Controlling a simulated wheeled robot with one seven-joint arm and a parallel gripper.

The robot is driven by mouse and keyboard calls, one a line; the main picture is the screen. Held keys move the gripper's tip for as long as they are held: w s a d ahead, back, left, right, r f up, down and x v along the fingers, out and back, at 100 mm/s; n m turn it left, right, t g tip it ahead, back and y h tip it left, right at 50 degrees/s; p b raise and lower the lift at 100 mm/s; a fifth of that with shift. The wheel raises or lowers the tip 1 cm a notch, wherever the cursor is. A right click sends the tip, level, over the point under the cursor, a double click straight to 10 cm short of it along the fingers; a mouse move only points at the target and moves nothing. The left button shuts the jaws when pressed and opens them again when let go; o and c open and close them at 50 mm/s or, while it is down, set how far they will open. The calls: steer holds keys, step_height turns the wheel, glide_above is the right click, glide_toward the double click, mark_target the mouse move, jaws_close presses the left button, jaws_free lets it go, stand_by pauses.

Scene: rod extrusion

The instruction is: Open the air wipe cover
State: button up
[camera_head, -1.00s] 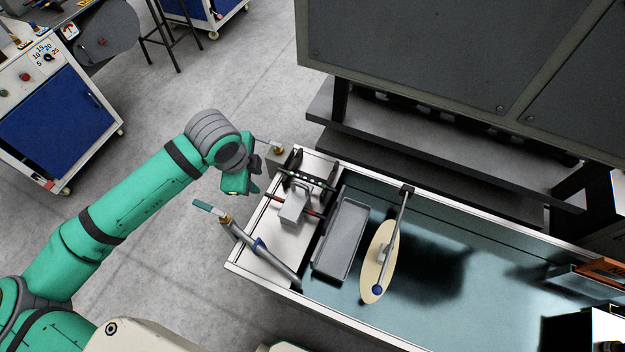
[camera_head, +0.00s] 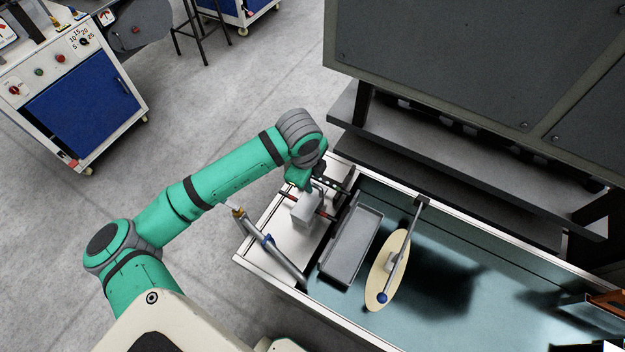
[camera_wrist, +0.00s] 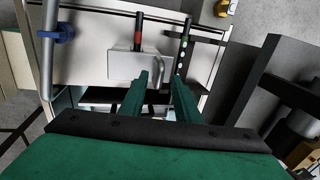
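The air wipe cover looks like the small grey block (camera_head: 304,209) with a bent handle, at the left end of the water trough (camera_head: 470,250). It sits across a dark rod with red parts. In the head view my wrist hides part of the cover's far side.
A grey tray (camera_head: 352,246) and an oval cream plate (camera_head: 375,285) under a bar with a blue knob stand right of the cover. A dark cabinet (camera_head: 440,60) stands behind.

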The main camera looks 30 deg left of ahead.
steer(key=shift+w+f, duration=0.15)
steer(key=shift+f, duration=0.65)
steer(key=shift+c, duration=0.2)
jaws_close()
